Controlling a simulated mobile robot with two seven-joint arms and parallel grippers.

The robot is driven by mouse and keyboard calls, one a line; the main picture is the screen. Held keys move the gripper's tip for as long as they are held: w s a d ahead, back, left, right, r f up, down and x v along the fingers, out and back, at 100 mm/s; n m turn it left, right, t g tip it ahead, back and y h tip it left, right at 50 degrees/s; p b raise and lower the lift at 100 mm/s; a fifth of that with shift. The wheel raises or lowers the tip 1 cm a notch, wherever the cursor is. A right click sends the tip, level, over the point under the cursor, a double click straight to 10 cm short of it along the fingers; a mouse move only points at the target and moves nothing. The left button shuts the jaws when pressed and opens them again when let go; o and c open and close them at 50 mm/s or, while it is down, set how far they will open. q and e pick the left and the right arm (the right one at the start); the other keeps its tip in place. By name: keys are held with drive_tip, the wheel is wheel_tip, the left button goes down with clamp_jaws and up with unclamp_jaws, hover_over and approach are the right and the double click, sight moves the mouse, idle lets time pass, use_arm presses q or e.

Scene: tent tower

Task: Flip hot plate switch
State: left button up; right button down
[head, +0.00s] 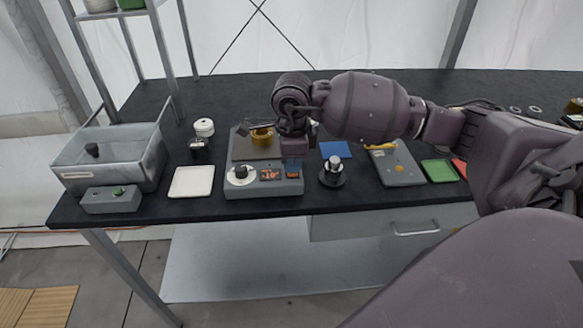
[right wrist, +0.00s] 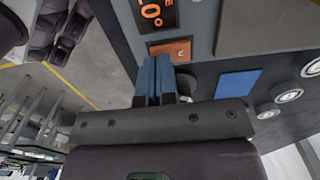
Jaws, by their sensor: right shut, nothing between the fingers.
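The hot plate (head: 262,188) is a grey box with a dark top plate (head: 243,150), near the front edge of the black table. Its front panel has a white dial with a black knob (head: 240,173), an orange-digit display (head: 270,174) and an orange switch (head: 293,172) at the right. My right gripper (head: 291,162) is over the switch end, its blue fingers together and empty. In the right wrist view the blue fingertips (right wrist: 155,62) are at the lower edge of the orange switch (right wrist: 176,49); I cannot tell whether they touch. My left gripper is out of view.
A white tray (head: 191,182) and a grey bin (head: 140,171) are to the left. A black-based silver-knobbed object (head: 332,171) stands close right of the hot plate. A blue square (head: 336,149) and a grey board (head: 397,175) lie further right. The table behind is mostly clear.

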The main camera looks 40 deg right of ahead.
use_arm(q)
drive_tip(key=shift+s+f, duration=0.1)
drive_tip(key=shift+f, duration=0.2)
use_arm(e)
drive_tip(key=shift+f, duration=0.5)
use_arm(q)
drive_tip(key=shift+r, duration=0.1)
use_arm(e)
drive_tip(key=shift+r, duration=0.2)
drive_tip(key=shift+r+p, duration=1.3)
drive_tip(key=shift+r, duration=2.1)
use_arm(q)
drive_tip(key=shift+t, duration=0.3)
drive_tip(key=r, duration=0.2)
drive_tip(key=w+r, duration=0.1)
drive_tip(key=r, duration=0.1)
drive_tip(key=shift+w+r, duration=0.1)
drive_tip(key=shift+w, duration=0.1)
